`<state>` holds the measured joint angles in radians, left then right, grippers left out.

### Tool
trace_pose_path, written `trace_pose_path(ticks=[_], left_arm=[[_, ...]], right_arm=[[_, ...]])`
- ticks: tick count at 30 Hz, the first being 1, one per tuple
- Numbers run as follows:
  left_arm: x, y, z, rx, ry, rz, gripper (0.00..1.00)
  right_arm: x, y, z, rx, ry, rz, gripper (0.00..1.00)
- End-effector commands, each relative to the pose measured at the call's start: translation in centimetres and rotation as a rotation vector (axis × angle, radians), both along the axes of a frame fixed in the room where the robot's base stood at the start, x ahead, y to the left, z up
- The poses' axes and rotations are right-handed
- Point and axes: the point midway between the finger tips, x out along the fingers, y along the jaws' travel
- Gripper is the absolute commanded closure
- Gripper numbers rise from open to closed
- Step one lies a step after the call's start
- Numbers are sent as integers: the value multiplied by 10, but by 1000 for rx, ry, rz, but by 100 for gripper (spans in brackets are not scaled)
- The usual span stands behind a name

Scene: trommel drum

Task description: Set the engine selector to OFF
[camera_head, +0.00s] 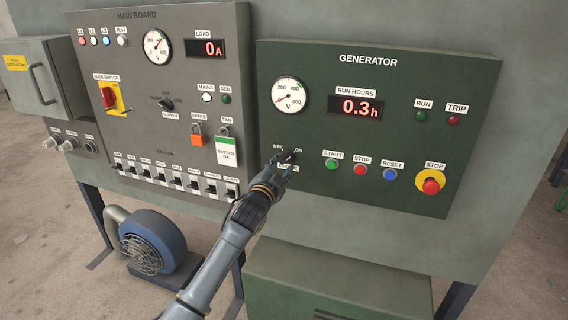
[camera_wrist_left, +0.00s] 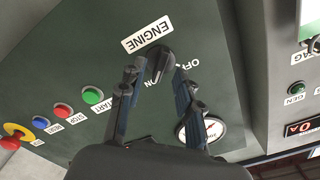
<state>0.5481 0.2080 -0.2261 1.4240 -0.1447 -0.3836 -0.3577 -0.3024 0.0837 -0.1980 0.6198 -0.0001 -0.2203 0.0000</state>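The engine selector is a black rotary knob (camera_wrist_left: 160,60) on the green generator panel (camera_head: 400,110). OFF and ON labels sit beside it, and an ENGINE label (camera_wrist_left: 147,35) shows in the left wrist view. The knob's pointer appears to be on the ON side. My left gripper (camera_wrist_left: 164,68) has its fingers apart, one on each side of the knob; I cannot tell if either touches it. In the head view the left gripper (camera_head: 284,162) partly hides the knob and its label. My right gripper is not in view.
START (camera_head: 330,164), STOP (camera_head: 360,170) and RESET (camera_head: 390,175) buttons line up right of the selector, with a red emergency stop (camera_head: 431,186) beyond. The grey main board (camera_head: 140,65) stands left, with breakers along its bottom. A green cabinet (camera_head: 330,275) sits below.

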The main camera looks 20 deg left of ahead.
Motion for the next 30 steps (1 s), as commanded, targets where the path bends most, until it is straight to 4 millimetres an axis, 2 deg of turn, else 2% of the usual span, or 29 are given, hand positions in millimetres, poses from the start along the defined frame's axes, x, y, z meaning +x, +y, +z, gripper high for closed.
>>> trace_pose_path(ticks=[6,16,21,30], left_arm=[[15,-1,0,1,1,0,66],[17,-1,0,1,1,-1,66],[17,-1,0,0,1,-1,100],[17,-1,0,-8,2,0,100]], right_arm=[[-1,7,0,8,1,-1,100],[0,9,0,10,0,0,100],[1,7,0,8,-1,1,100],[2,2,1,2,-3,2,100]])
